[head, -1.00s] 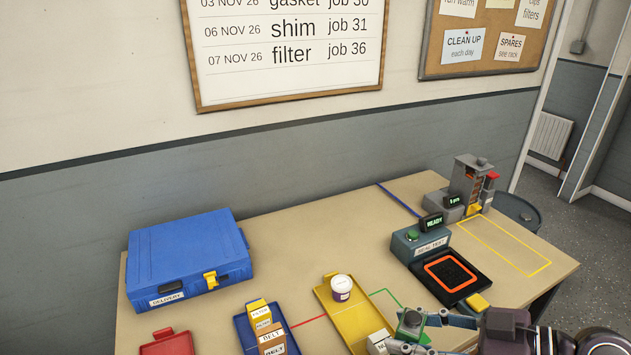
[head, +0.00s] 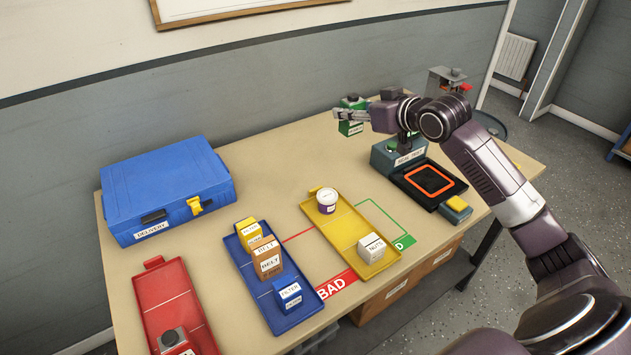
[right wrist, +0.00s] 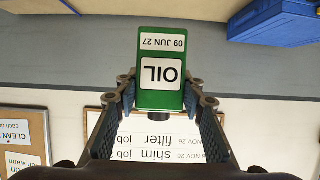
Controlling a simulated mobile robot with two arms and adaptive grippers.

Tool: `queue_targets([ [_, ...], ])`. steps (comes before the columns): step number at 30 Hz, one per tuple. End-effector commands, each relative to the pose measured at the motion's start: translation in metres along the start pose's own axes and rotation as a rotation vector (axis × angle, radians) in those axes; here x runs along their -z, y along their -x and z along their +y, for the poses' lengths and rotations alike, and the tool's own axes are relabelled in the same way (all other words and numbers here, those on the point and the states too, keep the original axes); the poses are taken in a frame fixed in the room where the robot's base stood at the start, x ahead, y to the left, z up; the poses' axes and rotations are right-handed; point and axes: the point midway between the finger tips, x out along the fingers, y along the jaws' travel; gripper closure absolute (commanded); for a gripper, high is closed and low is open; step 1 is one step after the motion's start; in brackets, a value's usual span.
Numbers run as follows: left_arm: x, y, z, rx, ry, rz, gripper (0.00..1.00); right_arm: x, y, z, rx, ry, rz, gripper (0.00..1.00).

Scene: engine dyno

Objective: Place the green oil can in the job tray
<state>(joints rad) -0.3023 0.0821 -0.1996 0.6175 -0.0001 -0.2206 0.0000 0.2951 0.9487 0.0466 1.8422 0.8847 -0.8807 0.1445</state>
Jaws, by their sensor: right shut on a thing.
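The green oil can (head: 352,129) has a dark top and white labels. My right gripper (head: 352,114) is shut on it, above the back of the bench, left of the test unit. In the right wrist view the can (right wrist: 146,96) sits between the two fingers, its OIL label upside down. A yellow tray (head: 344,227) holds a white-lidded tub and a NUTS box. A blue tray (head: 285,331) holds FILTER and BELT boxes. A red tray (head: 167,290) holds a grey item. No tray label reading "job" is legible. My left gripper is out of view.
A blue DELIVERY case (head: 165,185) stands at the back left. The test unit (head: 391,158) with its black pad (head: 408,183) is at the right. The bench (head: 265,165) is clear between the case and my right gripper.

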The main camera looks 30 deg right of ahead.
Motion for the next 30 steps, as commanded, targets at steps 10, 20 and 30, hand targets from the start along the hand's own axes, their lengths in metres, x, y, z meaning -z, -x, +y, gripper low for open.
queue_targets([
  [10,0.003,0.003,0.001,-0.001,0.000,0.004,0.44,-0.061,-0.026,0.004,-0.012,-0.012,-0.007,0.93],
  [20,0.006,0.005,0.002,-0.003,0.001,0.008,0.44,-0.131,-0.055,0.004,-0.013,-0.008,-0.002,0.93],
  [30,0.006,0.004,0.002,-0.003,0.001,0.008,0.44,-0.167,-0.070,0.004,-0.012,-0.008,-0.003,0.93],
])
